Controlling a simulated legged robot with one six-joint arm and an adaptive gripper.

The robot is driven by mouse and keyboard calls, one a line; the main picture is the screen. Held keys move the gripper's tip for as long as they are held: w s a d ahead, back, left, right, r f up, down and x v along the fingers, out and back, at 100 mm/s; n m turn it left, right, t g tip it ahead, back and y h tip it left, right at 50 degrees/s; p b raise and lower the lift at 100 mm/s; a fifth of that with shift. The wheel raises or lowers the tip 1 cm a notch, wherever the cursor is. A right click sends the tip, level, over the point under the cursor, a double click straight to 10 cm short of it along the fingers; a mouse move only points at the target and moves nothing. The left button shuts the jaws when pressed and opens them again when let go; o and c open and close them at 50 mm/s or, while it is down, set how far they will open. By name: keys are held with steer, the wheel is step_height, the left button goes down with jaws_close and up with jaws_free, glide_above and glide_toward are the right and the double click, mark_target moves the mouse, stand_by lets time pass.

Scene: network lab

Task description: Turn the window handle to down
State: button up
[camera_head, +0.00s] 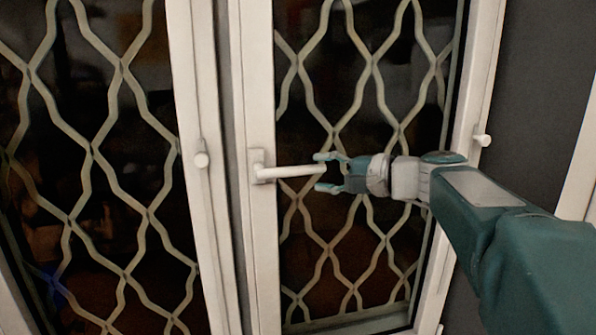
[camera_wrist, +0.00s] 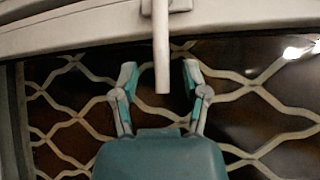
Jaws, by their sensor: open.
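The white window handle (camera_head: 290,172) points right, roughly horizontal, from its base plate on the window's white frame in the head view. My gripper (camera_head: 322,172) comes from the right and is open, with its fingers above and below the handle's free end. In the wrist view, the handle (camera_wrist: 161,60) reaches in between the two spread fingers of my gripper (camera_wrist: 160,85). Gaps show on both sides of it there, so the fingers are apart from it. The handle's tip is in plain view in the wrist view.
A wavy metal grille (camera_head: 350,250) covers the dark glass behind the handle. A dark wall (camera_head: 530,110) lies to the right of the window.

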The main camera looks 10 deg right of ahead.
mark_target(305, 172)
steer(key=x, duration=0.5)
steer(key=shift+a, duration=0.25)
steer(key=shift+d, duration=0.15)
steer(key=shift+c, duration=0.7)
jaws_close()
